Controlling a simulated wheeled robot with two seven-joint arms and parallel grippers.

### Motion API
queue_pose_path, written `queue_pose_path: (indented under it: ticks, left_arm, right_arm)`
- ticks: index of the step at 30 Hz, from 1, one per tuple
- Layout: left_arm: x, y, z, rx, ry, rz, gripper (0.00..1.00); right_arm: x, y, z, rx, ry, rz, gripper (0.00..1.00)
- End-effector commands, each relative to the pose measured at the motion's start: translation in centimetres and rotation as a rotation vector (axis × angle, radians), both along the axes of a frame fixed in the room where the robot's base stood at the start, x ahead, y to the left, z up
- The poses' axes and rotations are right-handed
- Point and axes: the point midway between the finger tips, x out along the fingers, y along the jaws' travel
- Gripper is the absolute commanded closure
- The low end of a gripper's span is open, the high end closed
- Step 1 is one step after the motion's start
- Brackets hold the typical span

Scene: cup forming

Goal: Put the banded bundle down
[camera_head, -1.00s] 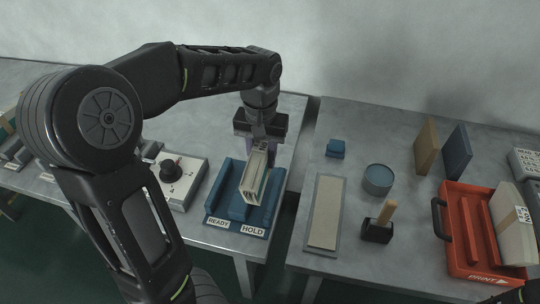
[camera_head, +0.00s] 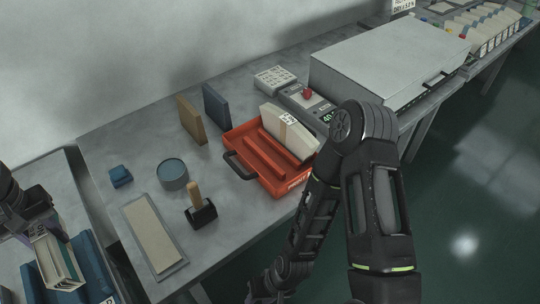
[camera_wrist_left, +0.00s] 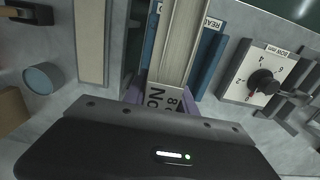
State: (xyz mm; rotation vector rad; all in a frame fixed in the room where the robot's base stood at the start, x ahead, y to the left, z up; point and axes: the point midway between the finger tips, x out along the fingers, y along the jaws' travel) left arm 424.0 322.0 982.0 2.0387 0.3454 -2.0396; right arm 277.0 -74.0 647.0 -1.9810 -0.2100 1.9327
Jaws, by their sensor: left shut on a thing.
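My left gripper (camera_head: 42,232) is at the left edge of the head view, shut on an upright bundle of pale sheets (camera_head: 61,266). In the left wrist view the bundle (camera_wrist_left: 181,42) stands between the purple fingers (camera_wrist_left: 160,98), and a printed label shows at its near end. The blue two-slot holder (camera_head: 96,272) is around or directly below the bundle; I cannot tell whether the bundle touches its floor. The holder also shows in the left wrist view (camera_wrist_left: 212,62), with part of a label.
A dial box (camera_wrist_left: 258,80) is beside the holder.

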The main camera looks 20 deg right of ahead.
Motion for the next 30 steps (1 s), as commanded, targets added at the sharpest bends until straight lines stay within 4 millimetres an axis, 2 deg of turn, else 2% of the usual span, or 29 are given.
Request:
queue_pose_path:
  ticks: [8, 13, 17, 21, 24, 27, 30]
  left_arm:
    - [0.1, 0.0, 0.1, 0.001, -0.002, -0.001, 1.0]
    - [1.7, -1.3, -0.3, 0.01, -0.002, -0.045, 1.0]
    - [4.7, -4.1, -1.3, 0.021, -0.001, -0.131, 1.0]
    - [8.0, -8.3, -3.2, 0.017, -0.001, -0.241, 1.0]
    - [9.5, -10.7, -4.4, 0.009, 0.001, -0.3, 1.0]
    - [10.2, -12.1, -5.0, 0.001, -0.001, -0.33, 1.0]
    - [10.4, -12.5, -5.1, 0.0, -0.002, -0.338, 1.0]
  right_arm:
    - [0.0, 0.0, 0.0, 0.0, 0.0, 0.0, 0.64]
    - [0.0, 0.0, 0.0, 0.0, 0.0, 0.0, 0.64]
    - [0.0, 0.0, 0.0, 0.0, 0.0, 0.0, 0.64]
    - [0.0, 0.0, 0.0, 0.0, 0.0, 0.0, 0.64]
    - [0.0, 0.0, 0.0, 0.0, 0.0, 0.0, 0.64]
    - [0.0, 0.0, 0.0, 0.0, 0.0, 0.0, 0.64]
    - [0.0, 0.0, 0.0, 0.0, 0.0, 0.0, 0.64]
